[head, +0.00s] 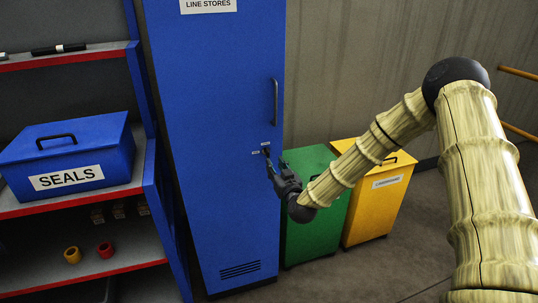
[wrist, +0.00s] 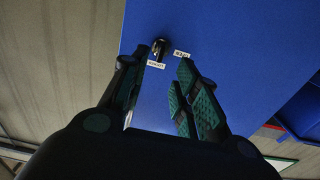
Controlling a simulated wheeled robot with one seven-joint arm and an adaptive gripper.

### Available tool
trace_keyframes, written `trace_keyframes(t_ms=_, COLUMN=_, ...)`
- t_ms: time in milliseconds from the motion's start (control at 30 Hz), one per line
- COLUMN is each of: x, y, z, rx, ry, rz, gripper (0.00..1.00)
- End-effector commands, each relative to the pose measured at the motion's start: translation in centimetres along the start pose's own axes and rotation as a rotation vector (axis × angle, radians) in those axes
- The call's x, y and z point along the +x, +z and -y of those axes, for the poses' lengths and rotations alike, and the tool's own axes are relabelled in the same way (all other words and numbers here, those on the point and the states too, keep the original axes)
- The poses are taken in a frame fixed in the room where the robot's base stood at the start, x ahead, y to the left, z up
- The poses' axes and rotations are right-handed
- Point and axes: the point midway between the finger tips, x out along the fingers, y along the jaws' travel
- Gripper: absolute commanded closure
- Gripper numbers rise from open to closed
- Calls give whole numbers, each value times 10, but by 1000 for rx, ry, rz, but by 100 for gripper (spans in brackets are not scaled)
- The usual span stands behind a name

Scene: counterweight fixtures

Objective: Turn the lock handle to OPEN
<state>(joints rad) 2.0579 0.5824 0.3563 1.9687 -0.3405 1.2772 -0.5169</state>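My gripper (head: 278,165) is just in front of the door, slightly below and right of the lock handle. In the wrist view the lock handle (wrist: 158,46) shows beyond the fingertips, roughly between their lines. My gripper (wrist: 163,68) is open with nothing between its fingers. It appears apart from the handle. The handle's exact angle is hard to tell.
A vertical pull handle (head: 275,102) is above the lock. A green bin (head: 308,225) and a yellow bin (head: 372,213) stand right of the locker, behind my arm. A shelf rack (head: 125,205) with a blue SEALS box (head: 75,155) stands at the left. Floor is clear at lower right.

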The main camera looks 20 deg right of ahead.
Motion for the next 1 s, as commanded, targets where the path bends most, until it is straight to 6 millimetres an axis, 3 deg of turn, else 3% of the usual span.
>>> trace_keyframes(t_ms=300, x=51, y=-2, z=0, rx=1, ry=0, rz=0, gripper=70)
trace_keyframes(t_ms=500, x=71, y=0, z=1, rx=1, ry=-1, rz=1, gripper=70)
trace_keyframes(t_ms=933, x=78, y=1, z=1, rx=1, ry=-1, rz=2, gripper=70)
trace_keyframes(t_ms=1000, x=78, y=0, z=1, rx=1, ry=-1, rz=1, gripper=82)
